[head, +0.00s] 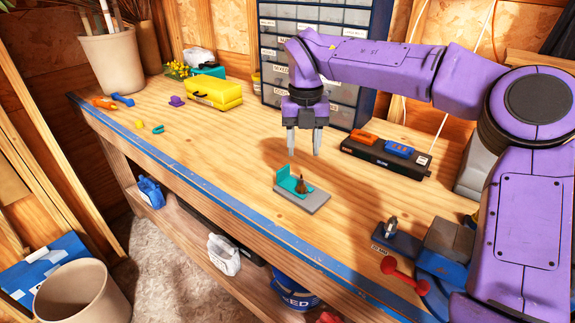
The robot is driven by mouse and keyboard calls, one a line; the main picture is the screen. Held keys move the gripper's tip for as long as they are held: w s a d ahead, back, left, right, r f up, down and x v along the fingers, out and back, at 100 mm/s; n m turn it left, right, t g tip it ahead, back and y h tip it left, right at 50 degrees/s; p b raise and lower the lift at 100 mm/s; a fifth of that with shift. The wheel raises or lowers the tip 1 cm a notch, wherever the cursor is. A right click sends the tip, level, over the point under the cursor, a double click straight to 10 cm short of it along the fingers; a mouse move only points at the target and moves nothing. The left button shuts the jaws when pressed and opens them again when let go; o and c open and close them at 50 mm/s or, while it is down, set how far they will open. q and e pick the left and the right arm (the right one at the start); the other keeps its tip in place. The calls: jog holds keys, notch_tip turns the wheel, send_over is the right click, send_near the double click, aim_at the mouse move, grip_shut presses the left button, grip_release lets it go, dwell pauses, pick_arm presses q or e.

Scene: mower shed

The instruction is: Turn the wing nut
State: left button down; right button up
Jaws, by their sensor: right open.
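A small brass-brown piece (302,186), which looks like the wing nut, stands on a grey base plate (316,202) on the workbench. A teal upright bracket (287,179) stands beside it on the left. The piece is too small to make out its wings or angle. My right gripper (304,151) points down above the plate, with its two fingers apart and nothing between them. It is clear of the brass piece. My left gripper is not in view.
A black holder (386,158) with orange and blue items lies to the right. A vise (446,245) with a red handle is at the bench's right end. A drawer cabinet (283,60) stands behind.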

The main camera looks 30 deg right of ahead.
aim_at(302, 180)
jog(key=f, duration=0.2)
jog(key=s+f, duration=0.1)
jog(key=f, duration=0.4)
jog(key=shift+s+a+f+p, duration=0.1)
jog(key=shift+s+f+p, duration=0.15)
jog(key=shift+p, duration=0.15)
jog(key=w+f, duration=0.1)
jog(key=f, duration=0.1)
jog(key=shift+w+f, duration=0.4)
jog(key=shift+s+r, duration=0.25)
jog(key=shift+s, duration=0.25)
jog(key=c, duration=0.4)
grip_shut()
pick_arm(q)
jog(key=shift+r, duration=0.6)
